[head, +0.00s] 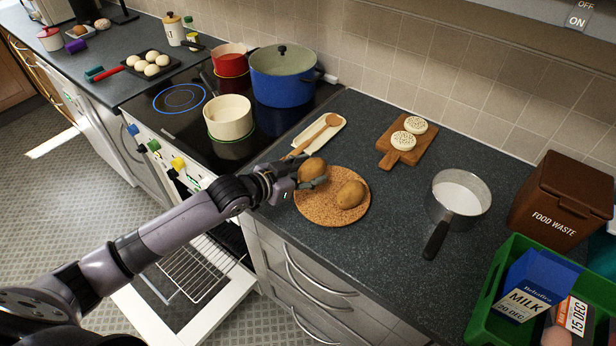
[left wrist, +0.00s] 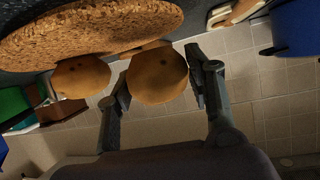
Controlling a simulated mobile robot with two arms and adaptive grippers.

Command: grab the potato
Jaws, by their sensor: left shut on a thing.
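Two brown potatoes show at a round cork mat (head: 326,215) on the dark counter. My left gripper (head: 308,182) is shut on the left potato (head: 312,168), at the mat's back left edge. In the left wrist view this potato (left wrist: 157,76) sits between the two fingers of the gripper (left wrist: 158,85). I cannot tell whether it still touches the mat. The other potato (head: 351,194) lies on the mat just to the right, and it also shows in the left wrist view (left wrist: 81,77). My right gripper is not in view.
A wooden spoon on a rest (head: 320,132) lies behind the mat. A board with crumpets (head: 404,150) and a saucepan (head: 458,199) stand to the right. The hob with a blue pot (head: 283,82) is at the back left. The oven door (head: 190,290) hangs open below.

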